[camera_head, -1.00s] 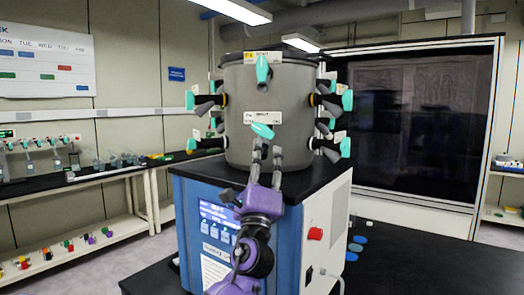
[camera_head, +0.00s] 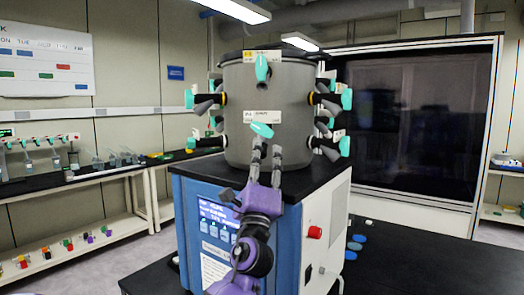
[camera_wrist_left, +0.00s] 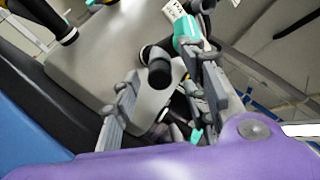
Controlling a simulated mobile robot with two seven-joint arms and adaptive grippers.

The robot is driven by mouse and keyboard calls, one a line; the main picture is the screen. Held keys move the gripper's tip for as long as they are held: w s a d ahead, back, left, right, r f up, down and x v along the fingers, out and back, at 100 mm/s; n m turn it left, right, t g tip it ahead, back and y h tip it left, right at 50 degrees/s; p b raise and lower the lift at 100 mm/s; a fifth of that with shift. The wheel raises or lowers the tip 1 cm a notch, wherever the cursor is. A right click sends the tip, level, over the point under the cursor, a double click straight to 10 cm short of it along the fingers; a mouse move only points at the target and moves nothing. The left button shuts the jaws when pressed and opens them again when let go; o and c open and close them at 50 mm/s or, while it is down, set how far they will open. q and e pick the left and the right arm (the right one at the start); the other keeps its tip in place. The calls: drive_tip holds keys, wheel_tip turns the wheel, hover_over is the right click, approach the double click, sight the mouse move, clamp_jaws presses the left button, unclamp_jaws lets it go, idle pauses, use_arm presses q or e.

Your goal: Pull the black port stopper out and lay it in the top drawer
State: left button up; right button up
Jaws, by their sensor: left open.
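The grey drum (camera_head: 262,95) of the freeze dryer carries several ports with teal valve handles. My left gripper (camera_head: 266,148) is raised to the front lower port, just under its teal handle (camera_head: 262,130). In the left wrist view the open fingers (camera_wrist_left: 165,78) stand on either side of a dark round port end, which looks like the black port stopper (camera_wrist_left: 159,72). The teal handle (camera_wrist_left: 187,28) shows above it there. I cannot tell whether either finger touches it. The head view hides the stopper behind the fingers. I make out no drawer. My right gripper is not in view.
The drum stands on a black top above a blue cabinet (camera_head: 195,190) with a lit panel. A red knob (camera_head: 315,232) sticks out on its white side. Blue discs (camera_head: 354,247) lie on the black bench at right, which is otherwise largely clear. A shelved bench (camera_head: 100,175) stands at left.

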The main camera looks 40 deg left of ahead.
use_arm(q)
drive_tip(key=c, duration=1)
drive_tip(key=shift+w+a, duration=0.1)
drive_tip(key=shift+a, duration=0.1)
clamp_jaws()
drive_tip(key=shift+s+d+r, duration=0.35)
drive_tip(key=shift+r, duration=0.05)
drive_tip(key=shift+o, duration=0.7)
unclamp_jaws()
drive_tip(key=shift+d+r, duration=0.1)
drive_tip(key=shift+o, duration=1.4)
drive_tip(key=o, duration=0.6)
drive_tip(key=shift+w, duration=0.25)
drive_tip(key=shift+c, duration=0.2)
drive_tip(key=o, duration=0.6)
drive_tip(key=shift+f, duration=0.3)
drive_tip(key=shift+c, duration=0.2)
drive_tip(key=shift+a+f, duration=0.1)
drive_tip(key=shift+a, duration=0.1)
